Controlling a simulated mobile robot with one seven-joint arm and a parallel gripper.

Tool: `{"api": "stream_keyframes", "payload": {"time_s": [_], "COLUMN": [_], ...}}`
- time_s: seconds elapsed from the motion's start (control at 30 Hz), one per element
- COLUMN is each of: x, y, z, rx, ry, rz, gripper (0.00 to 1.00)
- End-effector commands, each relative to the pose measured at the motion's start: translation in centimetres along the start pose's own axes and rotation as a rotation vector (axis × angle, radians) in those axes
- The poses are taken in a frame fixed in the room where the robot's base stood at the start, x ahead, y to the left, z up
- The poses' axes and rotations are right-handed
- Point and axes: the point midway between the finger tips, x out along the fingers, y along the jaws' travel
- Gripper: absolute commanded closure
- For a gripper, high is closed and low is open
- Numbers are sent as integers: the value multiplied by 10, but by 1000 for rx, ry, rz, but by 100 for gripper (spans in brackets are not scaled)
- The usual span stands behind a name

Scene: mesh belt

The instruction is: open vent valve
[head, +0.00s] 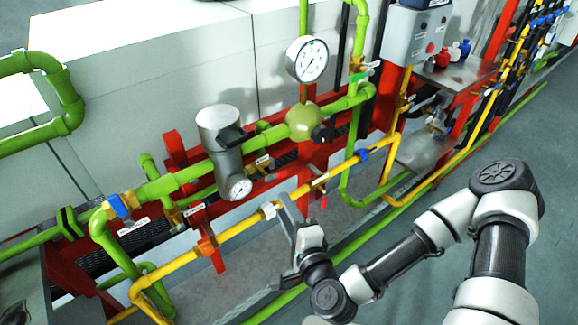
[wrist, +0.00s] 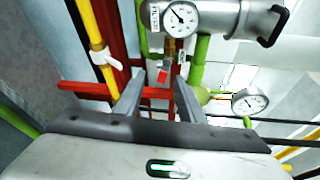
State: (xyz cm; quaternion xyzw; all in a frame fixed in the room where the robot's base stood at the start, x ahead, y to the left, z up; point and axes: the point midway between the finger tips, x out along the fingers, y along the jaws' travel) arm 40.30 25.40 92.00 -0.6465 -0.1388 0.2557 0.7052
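No label reading "vent valve" is legible, so I cannot tell for sure which valve it is. In the wrist view a small red handle (wrist: 162,76) on a brass fitting (wrist: 170,48) shows between my fingers, farther off. A white valve handle (head: 268,210) sits on the yellow pipe (head: 235,229); it also shows in the wrist view (wrist: 106,57), left of my fingers. My gripper (head: 289,212) is close to the yellow pipe in the head view. In the wrist view my gripper (wrist: 159,77) has its fingers apart, with nothing held between them.
A grey cylinder (head: 221,150) with a small gauge (head: 240,187) and a larger gauge (head: 307,59) stand on the green piping. Red frame bars (head: 207,240) cross near the yellow pipe. Clear floor (head: 400,270) lies in front, around my arm.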

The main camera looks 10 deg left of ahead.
Motion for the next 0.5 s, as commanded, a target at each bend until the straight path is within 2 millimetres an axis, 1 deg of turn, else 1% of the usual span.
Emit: {"api": "stream_keyframes", "payload": {"time_s": [0.03,0.1,0.23,0.33,0.43,0.5], "x": [-2,-3,1,12,29,34], "y": [0,-2,-3,-1,1,2], "z": [-3,-6,-10,-12,-14,-16], "rx": [55,100,127,125,125,124], "ry": [33,65,87,87,87,89], "rz": [-19,-41,-58,-60,-61,-61], "gripper": [64,64,64,64,64,64]}}
